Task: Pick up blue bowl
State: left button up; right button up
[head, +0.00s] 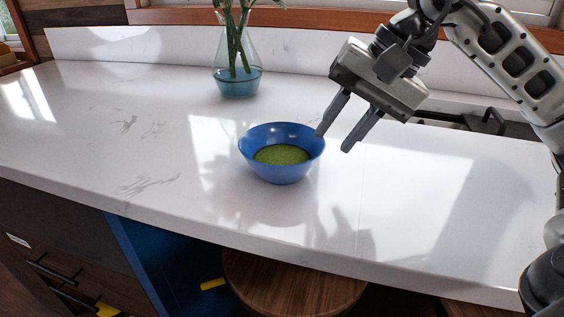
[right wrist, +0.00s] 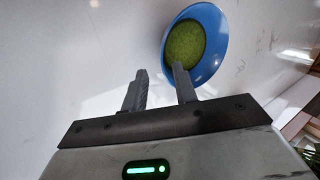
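The blue bowl (head: 282,171) stands upright on the white counter in the middle of the head view, with a green filling inside. It also shows in the right wrist view (right wrist: 217,50), beyond the fingertips. My right gripper (head: 333,141) is open and empty, with its fingers pointing down and left. In the head view one fingertip appears at the bowl's right rim and the other is off to the right of the bowl. I cannot tell whether the near fingertip touches the rim. In the right wrist view, one finger overlaps the bowl's edge. My left gripper is not in view.
A glass vase (head: 237,70) with blue water and green stems stands behind the bowl. A dark stove grate (head: 460,120) lies behind my right arm. A round wooden stool (head: 290,284) is below the front edge. The white counter (head: 90,130) is clear on the left.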

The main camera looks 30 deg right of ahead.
aim_at(320, 148)
jog(key=shift+w+p+x, duration=0.15)
jog(key=shift+w+x, duration=0.05)
jog(key=shift+x, duration=1.15)
jog(key=shift+w+p+x, duration=0.15)
jog(key=shift+w+x, duration=0.1)
jog(key=shift+x, duration=1.1)
jog(key=shift+d+r, duration=0.15)
grip_shut()
